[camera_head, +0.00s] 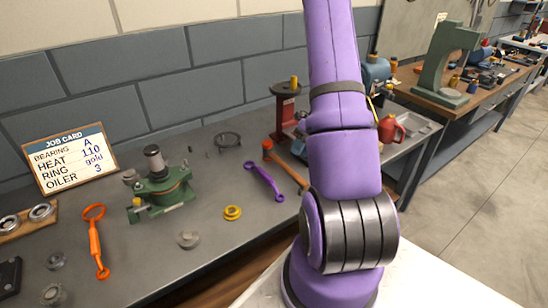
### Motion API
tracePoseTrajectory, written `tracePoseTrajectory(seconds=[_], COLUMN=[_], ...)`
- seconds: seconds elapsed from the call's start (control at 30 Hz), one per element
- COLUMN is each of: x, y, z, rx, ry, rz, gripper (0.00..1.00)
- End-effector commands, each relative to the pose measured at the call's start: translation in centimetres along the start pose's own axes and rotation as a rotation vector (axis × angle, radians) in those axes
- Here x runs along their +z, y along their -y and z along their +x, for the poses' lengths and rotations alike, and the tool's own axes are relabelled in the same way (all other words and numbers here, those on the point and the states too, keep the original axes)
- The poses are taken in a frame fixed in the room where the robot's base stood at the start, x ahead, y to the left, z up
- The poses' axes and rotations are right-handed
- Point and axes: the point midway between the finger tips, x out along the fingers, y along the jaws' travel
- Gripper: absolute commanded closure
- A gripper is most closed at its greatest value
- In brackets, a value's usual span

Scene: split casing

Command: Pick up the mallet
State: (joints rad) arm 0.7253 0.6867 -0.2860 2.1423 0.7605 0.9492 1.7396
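A mallet (286,169) with an orange-red head and a wooden handle lies on the grey workbench (222,258). Its head is toward the back left, and its handle runs toward the front right. My purple arm covers the scene just right of the handle's end, so I cannot tell if a little of the handle is hidden. My gripper is out of view.
A purple wrench (264,182) lies just left of the mallet. A red stand (285,115) rises behind it. A green fixture (160,185), a yellow ring (233,213) and an orange tool (95,240) are farther left. A red oil can (389,129) stands behind my arm.

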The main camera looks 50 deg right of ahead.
Motion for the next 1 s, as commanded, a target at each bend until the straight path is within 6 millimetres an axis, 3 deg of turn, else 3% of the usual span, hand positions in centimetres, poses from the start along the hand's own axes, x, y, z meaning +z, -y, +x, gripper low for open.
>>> tracePoseTrajectory(seconds=[0.1, 0.37, 0.7, 1.0], x=[-0.1, 0.0, 0.1, 0.1], y=[0.0, 0.0, -0.1, -0.1], z=[1.8, 3.6, 7.9, 8.4], rx=[0.002, 0.000, 0.001, -0.001], ry=[-0.002, -0.002, -0.002, -0.001], rz=[0.000, -0.003, -0.002, -0.005], gripper=[0.65, 0.65, 0.65, 0.65])
